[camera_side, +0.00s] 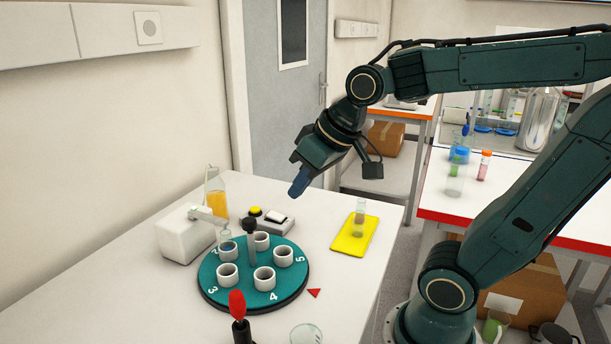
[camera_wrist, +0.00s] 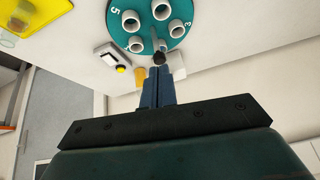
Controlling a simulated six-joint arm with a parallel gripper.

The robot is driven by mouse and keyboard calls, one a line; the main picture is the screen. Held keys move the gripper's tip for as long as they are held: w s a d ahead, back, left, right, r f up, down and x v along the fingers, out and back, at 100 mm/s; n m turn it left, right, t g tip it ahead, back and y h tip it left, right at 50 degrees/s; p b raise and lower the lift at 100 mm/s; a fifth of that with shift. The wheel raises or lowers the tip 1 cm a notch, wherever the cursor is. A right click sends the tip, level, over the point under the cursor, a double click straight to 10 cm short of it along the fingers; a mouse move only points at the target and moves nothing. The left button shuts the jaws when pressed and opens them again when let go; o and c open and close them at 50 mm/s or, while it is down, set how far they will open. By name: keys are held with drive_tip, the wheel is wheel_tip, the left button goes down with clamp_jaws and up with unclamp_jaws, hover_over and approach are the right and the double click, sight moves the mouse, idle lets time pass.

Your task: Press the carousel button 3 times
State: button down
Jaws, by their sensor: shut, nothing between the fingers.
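The teal carousel (camera_side: 240,292) lies on the white table in the side view, with numbered positions and several white cups. It also shows upside down at the top of the wrist view (camera_wrist: 149,24). Behind it sits a small control box (camera_side: 275,223) with a round yellow button (camera_side: 255,211) and a white part beside it. The yellow button shows in the wrist view (camera_wrist: 121,69), left of my fingers. My gripper (camera_side: 298,186) is shut and empty, in the air above the table, apart from the button.
A black-knobbed post (camera_side: 250,226) rises from the carousel's centre. A white dispenser (camera_side: 186,235) with its spout and an orange-filled bottle (camera_side: 215,197) stand to the left. A yellow pad (camera_side: 350,244) holding a vial is at right. A red-topped object (camera_side: 237,304) stands in front.

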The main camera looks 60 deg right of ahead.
drive_tip(key=w+d+m, duration=0.1)
drive_tip(key=w+d, duration=0.2)
drive_tip(key=w, duration=0.4)
drive_tip(key=m+t, duration=0.3)
drive_tip(key=m, duration=0.2)
hover_over(259, 209)
wheel_tip(259, 209, down, 8)
drive_tip(key=shift+w+f+y, duration=0.1)
drive_tip(key=shift+f+y, duration=0.1)
drive_tip(key=shift+y, duration=0.2)
drive_tip(key=shift+f, duration=0.1)
drive_tip(key=shift+f, duration=4.35)
